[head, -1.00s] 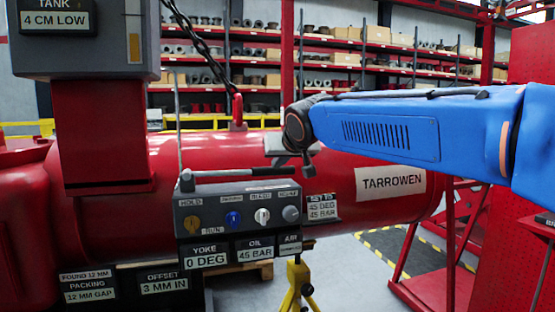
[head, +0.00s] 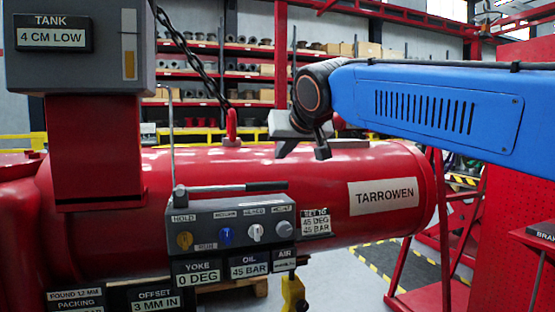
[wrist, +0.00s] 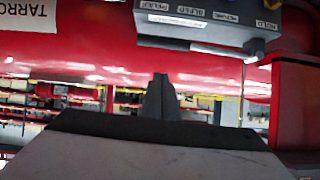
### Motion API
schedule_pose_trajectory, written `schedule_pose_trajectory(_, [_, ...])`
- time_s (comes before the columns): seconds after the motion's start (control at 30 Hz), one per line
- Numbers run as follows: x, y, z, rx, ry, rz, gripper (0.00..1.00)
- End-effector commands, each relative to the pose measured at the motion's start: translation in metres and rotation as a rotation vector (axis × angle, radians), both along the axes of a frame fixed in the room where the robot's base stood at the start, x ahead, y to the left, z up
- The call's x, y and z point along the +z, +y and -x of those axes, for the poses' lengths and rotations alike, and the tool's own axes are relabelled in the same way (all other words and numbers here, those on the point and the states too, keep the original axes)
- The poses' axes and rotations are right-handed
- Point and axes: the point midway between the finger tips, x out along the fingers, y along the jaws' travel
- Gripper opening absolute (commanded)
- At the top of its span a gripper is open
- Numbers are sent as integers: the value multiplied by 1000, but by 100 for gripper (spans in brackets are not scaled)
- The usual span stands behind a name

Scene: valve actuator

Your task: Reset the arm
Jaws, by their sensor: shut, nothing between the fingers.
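My blue arm (head: 435,108) reaches in from the right in the head view. My gripper (head: 305,145) hangs in front of the red cylinder (head: 375,165), above and right of the grey control box (head: 215,215). Its fingers look closed and hold nothing. In the wrist view the fingers (wrist: 160,95) show together as one dark shape at the middle, with the control box (wrist: 205,22) at the top. The picture there is upside down.
The box carries several knobs and a lever (head: 230,187). Its labels read YOKE 0 DEG and OIL 45 BAR. A grey tank unit (head: 80,70) stands upper left on a red column. A chain (head: 190,55) hangs behind. A red stand (head: 420,270) is at right.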

Motion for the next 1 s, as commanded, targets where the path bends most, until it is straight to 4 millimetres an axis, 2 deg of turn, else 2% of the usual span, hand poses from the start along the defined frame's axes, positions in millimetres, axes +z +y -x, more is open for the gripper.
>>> schedule_pose_trajectory(0.17, [3,-6,10,-3,5,2,0])
schedule_pose_trajectory(0.27, [-11,-22,17,-17,25,13,0])
schedule_pose_trajectory(0.33, [-30,-42,26,-36,53,30,0])
schedule_pose_trajectory(0.47, [-82,-92,53,-80,130,67,0])
schedule_pose_trajectory(0.7, [-188,-171,123,-151,289,119,0])
schedule_pose_trajectory(0.9, [-278,-219,192,-201,423,137,0])
schedule_pose_trajectory(1.0, [-322,-236,229,-222,489,139,0])
